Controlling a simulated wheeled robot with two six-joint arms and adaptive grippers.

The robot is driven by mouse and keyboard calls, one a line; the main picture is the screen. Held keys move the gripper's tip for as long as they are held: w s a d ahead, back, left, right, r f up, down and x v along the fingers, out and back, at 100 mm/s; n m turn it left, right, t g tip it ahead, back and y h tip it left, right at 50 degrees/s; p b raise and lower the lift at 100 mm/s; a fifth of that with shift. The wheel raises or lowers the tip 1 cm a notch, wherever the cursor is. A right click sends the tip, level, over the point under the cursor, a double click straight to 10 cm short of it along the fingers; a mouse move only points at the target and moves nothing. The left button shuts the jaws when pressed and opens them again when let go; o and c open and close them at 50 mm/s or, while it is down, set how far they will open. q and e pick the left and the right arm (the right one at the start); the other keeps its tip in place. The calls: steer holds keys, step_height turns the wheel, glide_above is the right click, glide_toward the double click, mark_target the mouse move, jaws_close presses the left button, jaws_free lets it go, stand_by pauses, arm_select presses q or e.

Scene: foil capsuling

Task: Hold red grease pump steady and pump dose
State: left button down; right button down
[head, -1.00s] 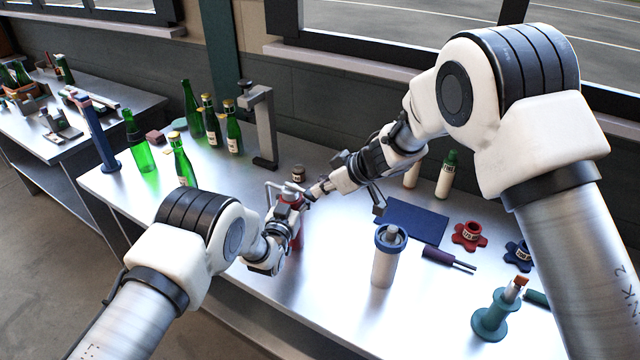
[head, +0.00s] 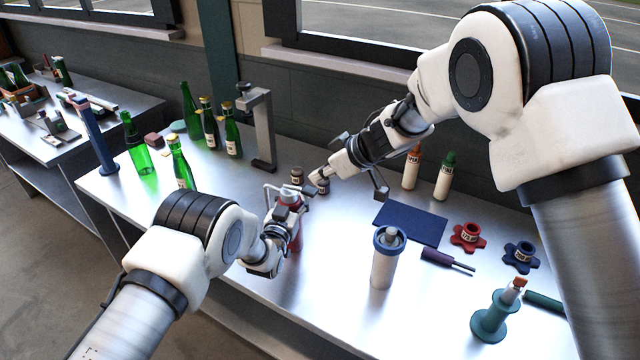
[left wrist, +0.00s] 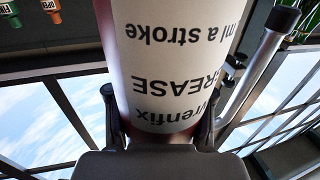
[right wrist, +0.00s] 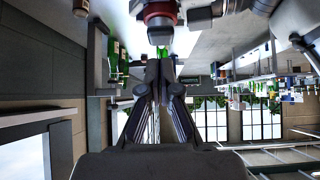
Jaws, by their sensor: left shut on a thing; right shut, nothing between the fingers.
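The red grease pump (head: 295,238) stands upright near the front edge of the bench, with a pale bent spout at its top. My left gripper (head: 283,240) is shut around its body. In the left wrist view the pump's white label (left wrist: 180,65) reads "GREASE" and "ml a stroke", upside down, between the two fingers (left wrist: 160,115). My right gripper (head: 318,178) is shut and empty, above and just right of the pump's top, apart from it. In the right wrist view its fingertips (right wrist: 160,65) are together, with the pump's red top (right wrist: 160,12) beyond them.
Small dark jars (head: 297,174) stand just behind the pump. A grey stand (head: 262,130) and green bottles (head: 232,132) are at the back left.

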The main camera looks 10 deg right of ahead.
steer(key=v, duration=1)
steer(key=shift+d+r, duration=0.2)
steer(key=shift+r, duration=0.15)
steer(key=shift+s, duration=0.1)
stand_by(0.5)
glide_toward(299, 189)
steer(key=w+a, duration=0.2)
step_height(299, 189, down, 2)
steer(key=shift+d+f, duration=0.15)
steer(key=shift+f, duration=0.65)
